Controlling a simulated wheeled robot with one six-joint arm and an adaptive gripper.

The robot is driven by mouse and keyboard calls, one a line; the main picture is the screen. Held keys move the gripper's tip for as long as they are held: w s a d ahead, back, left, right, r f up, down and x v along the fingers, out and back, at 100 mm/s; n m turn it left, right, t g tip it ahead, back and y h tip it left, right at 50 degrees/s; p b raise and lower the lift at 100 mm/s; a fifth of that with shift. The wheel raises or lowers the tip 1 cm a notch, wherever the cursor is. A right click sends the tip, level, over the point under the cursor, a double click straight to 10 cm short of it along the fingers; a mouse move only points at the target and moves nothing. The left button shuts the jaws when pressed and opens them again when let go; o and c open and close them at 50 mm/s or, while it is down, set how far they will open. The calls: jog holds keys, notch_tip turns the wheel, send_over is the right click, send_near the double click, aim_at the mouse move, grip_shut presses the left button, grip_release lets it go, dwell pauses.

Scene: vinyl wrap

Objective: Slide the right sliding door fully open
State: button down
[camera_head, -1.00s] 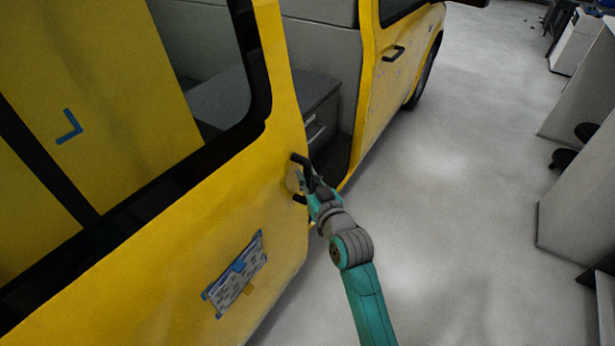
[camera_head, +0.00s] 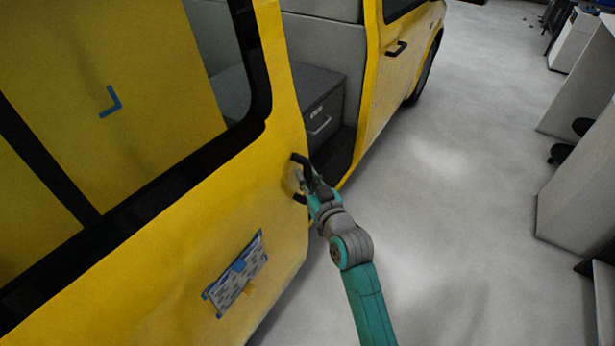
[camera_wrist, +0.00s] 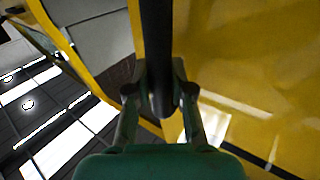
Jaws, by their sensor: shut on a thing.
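The yellow sliding door (camera_head: 185,225) fills the left and lower left of the head view, with a dark-framed window in its upper part. Its black handle (camera_head: 300,160) is near the door's right edge. The handle also shows as a dark vertical bar in the wrist view (camera_wrist: 157,45). My gripper (camera_head: 309,184) is shut on the handle, with one finger on each side of the bar in the wrist view (camera_wrist: 160,92). Right of the door's edge is an open gap into the van. Part of the handle is hidden by my fingers.
Inside the gap is a grey drawer cabinet (camera_head: 318,115). The yellow front door (camera_head: 390,85) is beyond it. A patterned sheet is taped on the sliding door (camera_head: 237,275). Grey floor (camera_head: 450,200) is clear to the right, up to white panels (camera_head: 578,205).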

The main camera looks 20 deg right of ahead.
jog(key=shift+s+a+f, duration=0.1)
jog(key=shift+a+f, duration=0.05)
jog(key=shift+a, duration=0.05)
jog(key=c, duration=1)
grip_release()
jog(key=shift+s, duration=0.1)
jog(key=s, duration=1.2)
jog(key=shift+d, duration=0.2)
jog(key=s+a+f+m+g+h, duration=0.1)
jog(key=s+f, duration=0.4)
jog(key=s, duration=0.5)
jog(key=s+a+f+g, duration=0.1)
jog(key=s+f, duration=0.3)
jog(key=s, duration=0.7)
jog(key=shift+n+g, duration=0.3)
jog(key=shift+g, duration=0.3)
jog(key=v, duration=0.5)
jog(key=f+v, duration=0.1)
jog(key=v, duration=0.5)
jog(key=f+v, duration=0.1)
jog(key=v, duration=0.5)
jog(key=shift+s+a+f, duration=0.2)
jog(key=shift+s, duration=0.3)
